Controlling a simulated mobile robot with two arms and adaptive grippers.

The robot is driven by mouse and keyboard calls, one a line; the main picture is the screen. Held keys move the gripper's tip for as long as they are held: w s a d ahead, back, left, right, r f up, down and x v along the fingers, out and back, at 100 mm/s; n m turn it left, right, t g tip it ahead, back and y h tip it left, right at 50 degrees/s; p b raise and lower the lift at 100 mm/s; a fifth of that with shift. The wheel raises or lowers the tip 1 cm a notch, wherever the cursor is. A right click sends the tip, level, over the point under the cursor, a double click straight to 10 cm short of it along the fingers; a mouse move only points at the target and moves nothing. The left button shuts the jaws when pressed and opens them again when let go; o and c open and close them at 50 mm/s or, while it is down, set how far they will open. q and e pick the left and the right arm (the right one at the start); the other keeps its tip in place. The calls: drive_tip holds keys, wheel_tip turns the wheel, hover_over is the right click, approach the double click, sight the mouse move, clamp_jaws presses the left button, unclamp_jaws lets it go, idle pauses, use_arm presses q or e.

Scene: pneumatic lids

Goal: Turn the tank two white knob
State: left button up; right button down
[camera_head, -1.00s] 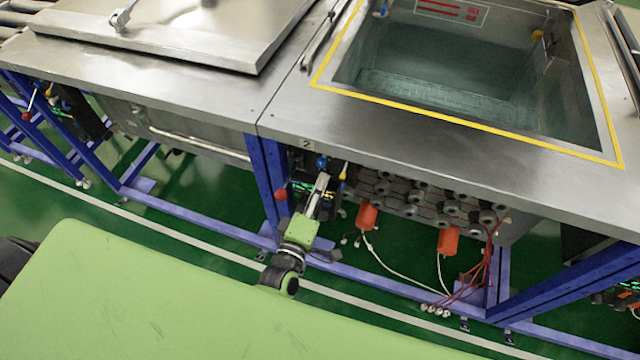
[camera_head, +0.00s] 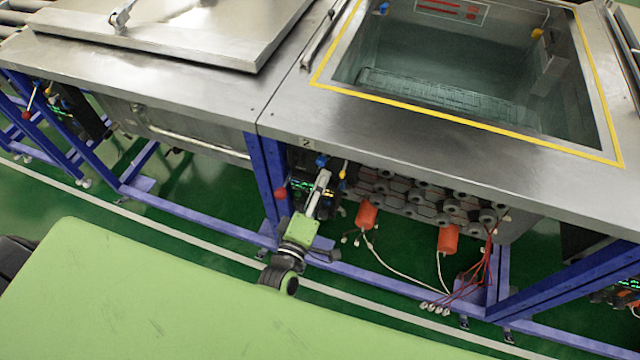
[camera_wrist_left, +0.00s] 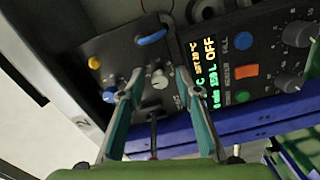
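A dark control panel (camera_wrist_left: 115,45) under the tank marked "2" fills the upper left of the left wrist view. A small white-grey knob (camera_wrist_left: 159,80) sits on it. My left gripper (camera_wrist_left: 158,73) is open, its two fingertips on either side of this knob; whether they touch it I cannot tell. In the head view my left gripper (camera_head: 320,186) reaches to the panel under the steel counter, and the knob is too small to make out. My right gripper is in neither view.
The panel also bears a blue handle (camera_wrist_left: 151,38) and a yellow knob (camera_wrist_left: 94,63). A display with green digits (camera_wrist_left: 211,80), an orange switch (camera_wrist_left: 245,71) and black dials (camera_wrist_left: 298,34) are to the right. A blue frame post (camera_head: 265,175) stands left of the gripper.

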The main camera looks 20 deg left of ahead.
use_arm(q)
drive_tip(key=s, duration=1.1)
drive_tip(key=shift+s+a, duration=0.15)
drive_tip(key=shift+s, duration=0.25)
drive_tip(key=s+f+m+g+h, duration=0.1)
drive_tip(key=s+f+m+g, duration=0.35)
drive_tip(key=f, duration=0.85)
drive_tip(key=s+f+m+g+h, duration=0.1)
drive_tip(key=s+f+m+g, duration=0.35)
drive_tip(key=f, duration=0.85)
drive_tip(key=s+a+f+m+g+y, duration=0.1)
drive_tip(key=s+a+f+m+g, duration=0.3)
drive_tip(key=s+f, duration=0.4)
drive_tip(key=s+a+f+m+g+y, duration=0.1)
drive_tip(key=s+a+f+m+g, duration=0.3)
drive_tip(key=s, duration=0.9)
wheel_tip(320, 180, down, 4)
drive_tip(key=shift+s+a+r+y, duration=0.1)
drive_tip(key=shift+s+a+y, duration=0.05)
drive_tip(key=shift+s+y, duration=0.15)
